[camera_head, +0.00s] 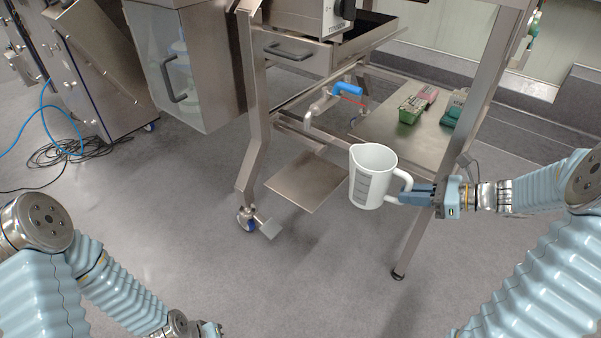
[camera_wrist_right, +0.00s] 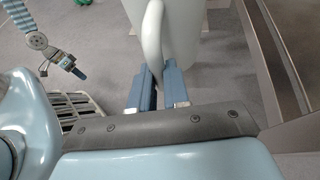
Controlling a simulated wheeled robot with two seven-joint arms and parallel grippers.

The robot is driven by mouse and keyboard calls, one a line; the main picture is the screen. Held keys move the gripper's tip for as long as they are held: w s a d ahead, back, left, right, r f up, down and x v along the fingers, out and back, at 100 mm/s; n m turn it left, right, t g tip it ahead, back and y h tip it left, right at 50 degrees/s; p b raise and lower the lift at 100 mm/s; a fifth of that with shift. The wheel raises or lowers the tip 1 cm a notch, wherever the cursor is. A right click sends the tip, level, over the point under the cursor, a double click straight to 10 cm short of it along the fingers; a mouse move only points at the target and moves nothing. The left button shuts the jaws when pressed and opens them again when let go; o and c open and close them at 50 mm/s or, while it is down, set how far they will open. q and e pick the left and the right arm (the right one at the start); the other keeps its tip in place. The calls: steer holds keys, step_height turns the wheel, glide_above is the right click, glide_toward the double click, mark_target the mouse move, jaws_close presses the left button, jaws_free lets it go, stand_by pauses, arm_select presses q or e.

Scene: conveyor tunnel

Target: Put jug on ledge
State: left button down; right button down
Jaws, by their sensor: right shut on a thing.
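The white jug (camera_head: 372,180) with grey measuring marks is upright in the head view, held in the air in front of the metal stand. My right gripper (camera_head: 408,194) is shut on its handle, at the jug's right side. In the right wrist view the handle (camera_wrist_right: 153,40) passes between the blue fingers (camera_wrist_right: 160,92). A small flat metal ledge (camera_head: 306,182) juts out low on the stand, left of the jug and apart from it. My left gripper (camera_head: 210,330) is at the bottom edge, partly cut off; its tips also show small in the wrist view (camera_wrist_right: 78,72).
A lower shelf (camera_head: 385,135) behind the jug bears a green and pink box (camera_head: 416,105) and a green item (camera_head: 452,112). A blue-handled pipe (camera_head: 346,88) sits above the ledge. A stand leg (camera_head: 430,205) is close by the right gripper.

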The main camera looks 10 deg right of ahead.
mark_target(352, 175)
steer(key=w+a, duration=0.6)
steer(key=a, duration=0.1)
steer(key=w+a, duration=0.3)
steer(key=shift+w+a, duration=0.1)
steer(key=shift+a, duration=0.15)
steer(key=x, duration=0.3)
steer(key=shift+w+a+f, duration=0.15)
steer(key=shift+w+a, duration=0.1)
steer(key=shift+a, duration=0.05)
steer(key=shift+b, duration=0.3)
steer(key=shift+f, duration=0.2)
steer(key=c, duration=1.1)
jaws_free()
steer(key=shift+r, duration=0.1)
